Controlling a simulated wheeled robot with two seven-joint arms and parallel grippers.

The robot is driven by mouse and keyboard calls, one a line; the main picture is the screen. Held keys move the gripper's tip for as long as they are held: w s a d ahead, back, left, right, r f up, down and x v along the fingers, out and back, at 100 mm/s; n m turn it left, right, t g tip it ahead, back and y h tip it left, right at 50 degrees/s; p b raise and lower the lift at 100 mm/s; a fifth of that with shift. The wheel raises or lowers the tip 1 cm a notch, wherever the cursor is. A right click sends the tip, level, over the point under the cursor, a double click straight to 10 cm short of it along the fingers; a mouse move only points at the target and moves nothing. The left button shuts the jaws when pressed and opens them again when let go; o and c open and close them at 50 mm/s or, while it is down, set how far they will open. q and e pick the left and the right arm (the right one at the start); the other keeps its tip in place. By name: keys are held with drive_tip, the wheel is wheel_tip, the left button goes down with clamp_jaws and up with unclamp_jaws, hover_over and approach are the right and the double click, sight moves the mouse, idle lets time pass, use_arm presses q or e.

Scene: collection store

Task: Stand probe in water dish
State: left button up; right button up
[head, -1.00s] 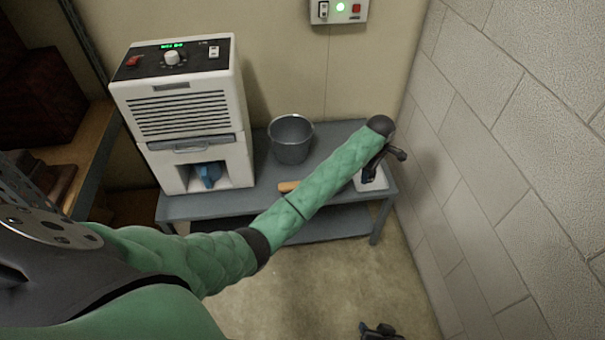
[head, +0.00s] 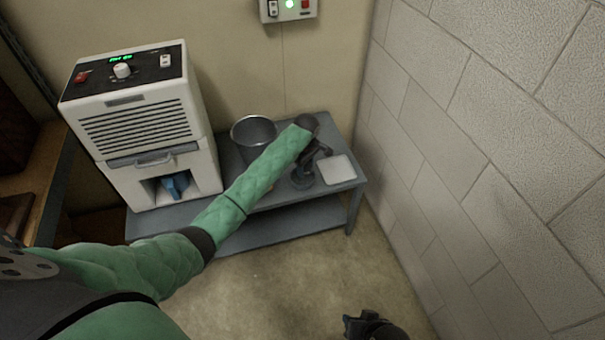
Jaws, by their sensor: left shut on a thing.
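My left arm in its green sleeve reaches across the bench. Its gripper (head: 306,177) points down above the bench's right part, just left of a pale square dish or tray (head: 339,170). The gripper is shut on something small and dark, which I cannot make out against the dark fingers. I cannot tell whether the pale piece holds water. No probe can be clearly picked out. My right gripper (head: 362,325) shows only in part at the bottom edge, low over the floor; its jaws are unclear.
A white dehumidifier (head: 140,115) with a blue part in its lower bay stands on the left of the grey bench (head: 171,218). A grey bucket (head: 250,132) stands behind my sleeve. A block wall (head: 480,150) closes the right side. A control box (head: 288,8) hangs above.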

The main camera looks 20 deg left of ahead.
sight(303, 180)
use_arm(q)
drive_tip(key=shift+a+f, duration=0.3)
drive_tip(key=shift+a, duration=0.2)
drive_tip(key=shift+a+f, duration=0.1)
drive_tip(key=shift+f, duration=1.95)
use_arm(e)
drive_tip(key=shift+s+r, duration=0.1)
drive_tip(key=shift+r, duration=0.25)
use_arm(q)
drive_tip(key=shift+f, duration=0.25)
use_arm(e)
drive_tip(key=shift+d+r, duration=0.1)
drive_tip(key=shift+r, duration=0.4)
use_arm(q)
drive_tip(key=o, duration=0.7)
use_arm(e)
drive_tip(key=shift+r, duration=0.35)
